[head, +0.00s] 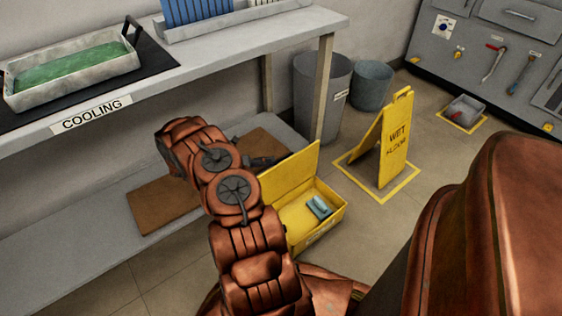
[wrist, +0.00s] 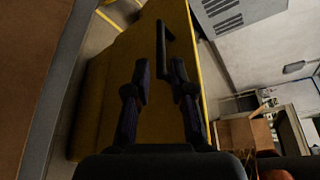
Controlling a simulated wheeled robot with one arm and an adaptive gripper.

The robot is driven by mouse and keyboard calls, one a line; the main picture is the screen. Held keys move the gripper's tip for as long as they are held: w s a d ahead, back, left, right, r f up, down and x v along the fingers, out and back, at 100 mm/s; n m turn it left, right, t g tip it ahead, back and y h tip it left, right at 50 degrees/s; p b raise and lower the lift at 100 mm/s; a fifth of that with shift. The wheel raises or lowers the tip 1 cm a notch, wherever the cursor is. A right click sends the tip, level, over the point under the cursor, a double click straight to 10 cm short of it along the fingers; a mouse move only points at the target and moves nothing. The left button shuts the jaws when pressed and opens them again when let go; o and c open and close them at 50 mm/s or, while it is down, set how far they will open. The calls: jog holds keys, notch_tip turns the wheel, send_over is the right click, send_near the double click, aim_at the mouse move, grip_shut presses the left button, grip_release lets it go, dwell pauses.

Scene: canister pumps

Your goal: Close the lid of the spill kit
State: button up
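The spill kit is a yellow box (head: 338,212) on the floor in front of the lower shelf, with a light blue item (head: 319,206) inside. Its yellow lid (head: 292,180) stands raised on the box's left side. My gripper (head: 268,161) is behind the lid, on its outer side, partly hidden by it. In the wrist view, the lid's outer face (wrist: 115,70) fills the middle, with a black handle (wrist: 162,50) just ahead of the fingers. My gripper (wrist: 160,88) has its fingers apart with nothing visible between them. I cannot tell whether they touch the lid.
A grey shelf (head: 60,236) with a brown board (head: 160,200) lies under my arm. The bench above (head: 200,62) holds a tray of green liquid (head: 75,65). A bench leg (head: 325,90), grey bins (head: 320,85) and a wet floor sign (head: 396,140) stand beyond the box.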

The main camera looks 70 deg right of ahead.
aim_at(280, 160)
jog(key=shift+b+x, duration=0.7)
jog(key=shift+x, duration=2)
grip_shut()
jog(key=shift+a, duration=0.15)
